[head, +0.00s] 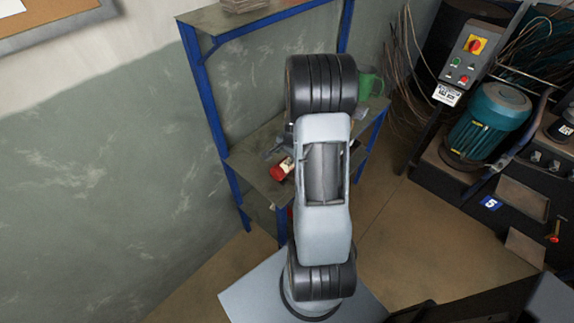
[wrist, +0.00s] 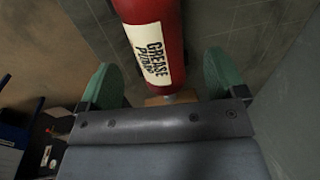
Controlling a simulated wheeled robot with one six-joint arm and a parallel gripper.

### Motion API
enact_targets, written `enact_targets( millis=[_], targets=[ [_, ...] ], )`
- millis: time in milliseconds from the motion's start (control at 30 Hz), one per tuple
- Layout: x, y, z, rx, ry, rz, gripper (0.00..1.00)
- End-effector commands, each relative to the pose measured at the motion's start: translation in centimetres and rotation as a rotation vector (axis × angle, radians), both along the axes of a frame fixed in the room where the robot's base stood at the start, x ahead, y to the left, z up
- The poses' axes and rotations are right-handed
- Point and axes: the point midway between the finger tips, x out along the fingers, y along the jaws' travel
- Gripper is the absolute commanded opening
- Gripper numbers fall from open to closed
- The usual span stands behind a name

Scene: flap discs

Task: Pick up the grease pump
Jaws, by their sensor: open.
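The grease pump (wrist: 155,20) is a red cylinder with a cream label reading "GREASE PUMP". In the wrist view it reaches in from the top edge, and its upper part is cut off. My gripper (wrist: 160,76) is open, with one green finger on each side of the pump and a visible gap to each. In the head view a small red and white item (head: 281,169), which looks like the pump, lies on the lower shelf, partly hidden by my arm. My gripper is mostly hidden behind my arm there.
The blue-framed shelf unit (head: 204,95) stands against the wall, its posts close to my arm. A green container (head: 371,84) is right of my arm. A teal motor (head: 490,118) and a control box (head: 466,57) stand at the right. Floor (head: 420,240) is clear between.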

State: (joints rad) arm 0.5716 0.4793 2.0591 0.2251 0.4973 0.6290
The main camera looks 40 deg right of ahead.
Motion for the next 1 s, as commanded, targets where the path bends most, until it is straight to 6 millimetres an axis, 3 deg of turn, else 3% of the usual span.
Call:
enact_targets(
  millis=[333,700,1000],
  targets=[
    [0.5,0.4,-4.3,0.001,0.002,0.002,0.90],
    [0.6,0.4,-4.9,0.001,0.001,0.001,0.90],
    [0.6,0.4,-4.9,0.001,0.001,0.001,0.61]
  ],
)
